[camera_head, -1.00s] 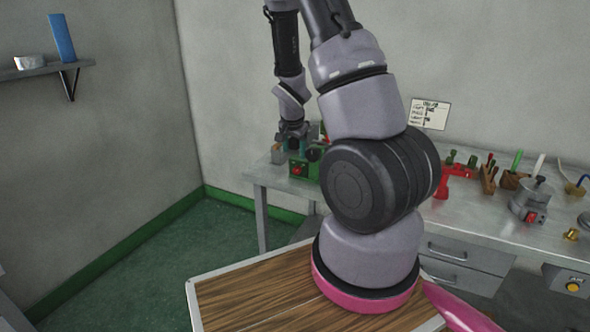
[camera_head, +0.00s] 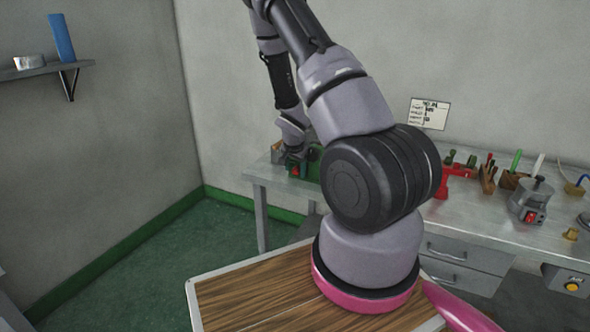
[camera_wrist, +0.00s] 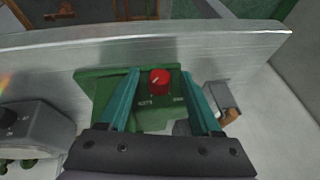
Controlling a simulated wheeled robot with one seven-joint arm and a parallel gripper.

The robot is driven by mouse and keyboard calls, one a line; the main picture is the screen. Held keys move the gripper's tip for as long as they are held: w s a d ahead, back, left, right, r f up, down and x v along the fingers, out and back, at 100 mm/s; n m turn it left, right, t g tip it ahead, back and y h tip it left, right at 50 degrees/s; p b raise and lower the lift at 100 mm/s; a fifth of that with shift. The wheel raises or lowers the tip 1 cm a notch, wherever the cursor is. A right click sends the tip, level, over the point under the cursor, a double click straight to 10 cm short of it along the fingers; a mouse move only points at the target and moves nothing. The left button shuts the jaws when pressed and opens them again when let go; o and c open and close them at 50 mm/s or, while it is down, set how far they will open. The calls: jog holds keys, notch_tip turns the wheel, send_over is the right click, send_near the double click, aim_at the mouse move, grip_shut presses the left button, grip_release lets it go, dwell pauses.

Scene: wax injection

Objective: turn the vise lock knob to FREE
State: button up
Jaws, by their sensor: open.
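The red lock knob (camera_wrist: 160,82) sits on a green vise body (camera_wrist: 92,95) in the wrist view, with a pale pointer line on its face. Two small labels are below it, too small to read. My gripper (camera_wrist: 160,73) has its two teal fingers apart, one on each side of the knob in the picture. I cannot tell whether they touch it. In the head view the knob (camera_head: 295,171) shows as a small red spot at the bench's left end, just below my gripper, whose fingers are hard to make out there.
The steel bench (camera_head: 470,218) runs to the right. A grey device (camera_wrist: 35,130) stands left of the vise in the wrist view, and a small grey bracket-like part (camera_wrist: 220,97) is close on the right. Red and green tools and a grey pot (camera_head: 532,200) stand farther along the bench.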

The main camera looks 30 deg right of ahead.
grip_shut()
jog(key=shift+w+a+g, duration=0.1)
jog(key=shift+g, duration=0.2)
jog(key=shift+w+a+n+g+h, duration=0.2)
jog(key=shift+n+g+h, duration=0.1)
jog(key=shift+g+h, duration=0.5)
jog(key=g+h, duration=0.1)
jog(key=n+g+h, duration=0.1)
jog(key=g, duration=0.1)
jog(key=g+h, duration=0.1)
jog(key=h, duration=0.1)
jog(key=shift+w+a+f+g, duration=0.2)
jog(key=shift+w+g, duration=0.1)
jog(key=shift+w, duration=0.1)
jog(key=g+h, duration=0.1)
jog(key=n+g+h, duration=0.1)
jog(key=g+h, duration=0.1)
jog(key=shift+w+a+f+n+h, duration=0.15)
jog(key=shift+w+f+n+h, duration=0.05)
jog(key=shift+f+n+h, duration=0.15)
jog(key=shift+f+n+g+h, duration=0.2)
jog(key=shift+n+g+h, duration=0.25)
jog(key=shift+g+h, duration=0.65)
